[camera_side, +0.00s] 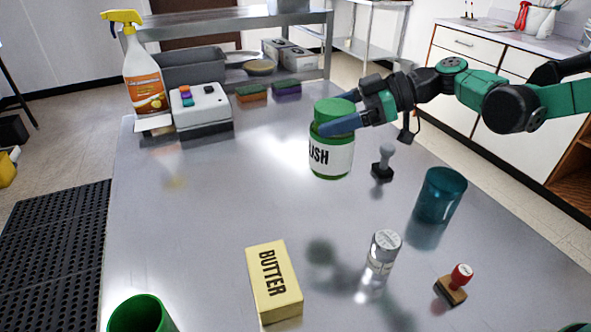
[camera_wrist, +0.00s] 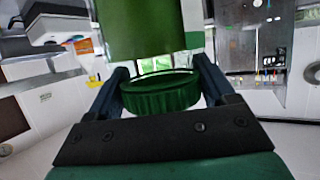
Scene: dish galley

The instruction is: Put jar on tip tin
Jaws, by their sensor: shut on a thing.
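A green jar (camera_side: 331,158) with a white label ending in "ISH" hangs upright above the steel table. My gripper (camera_side: 345,118) is shut on it near its green lid, coming from the right. In the wrist view the lid (camera_wrist: 160,92) sits between the two fingers and the green body (camera_wrist: 150,30) shows beyond it. A small silver tin (camera_side: 383,252) with a light lid stands on the table, below and to the right of the jar, apart from it. Its print is too small to read, so I cannot tell whether it is the tip tin.
A yellow butter block (camera_side: 273,282) lies near the front, with a green container (camera_side: 140,315) cut off at front left. A teal glass (camera_side: 440,196), a dark stamp (camera_side: 383,163) and a red-handled stamp (camera_side: 456,284) stand right. Spray bottle (camera_side: 143,75) and sponges sit behind. The left-centre table is clear.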

